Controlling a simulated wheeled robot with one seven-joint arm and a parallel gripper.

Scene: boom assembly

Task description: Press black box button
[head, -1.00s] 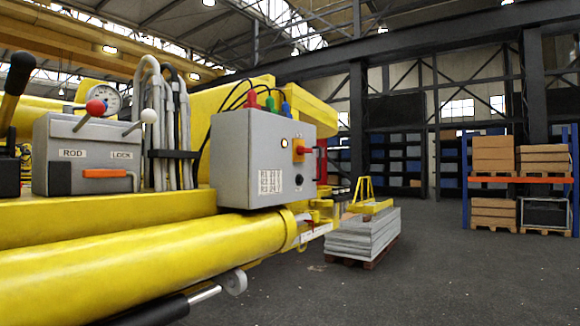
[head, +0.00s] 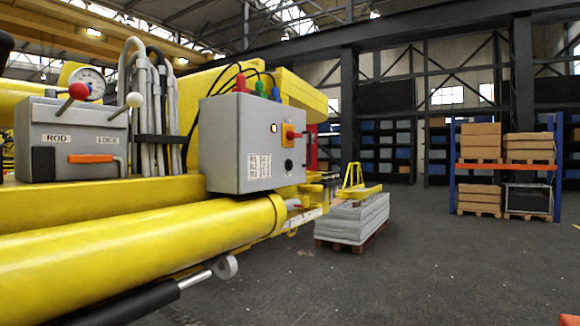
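A grey control box (head: 225,146) is mounted on the yellow boom, left of the picture's middle. Its right-hand face carries a round black button (head: 289,165) low down. A white label (head: 259,166) is on the same face. Red, green and blue plugs with black cables are on top of the box. My gripper is not in view. Nothing touches or covers the button.
The yellow boom cylinder (head: 130,247) runs across the lower left. A grey lever box (head: 70,138) marked ROD and LOCK stands at left. A pallet of grey sheets (head: 352,221) lies beyond the control box. A shelf rack (head: 505,165) stands at right.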

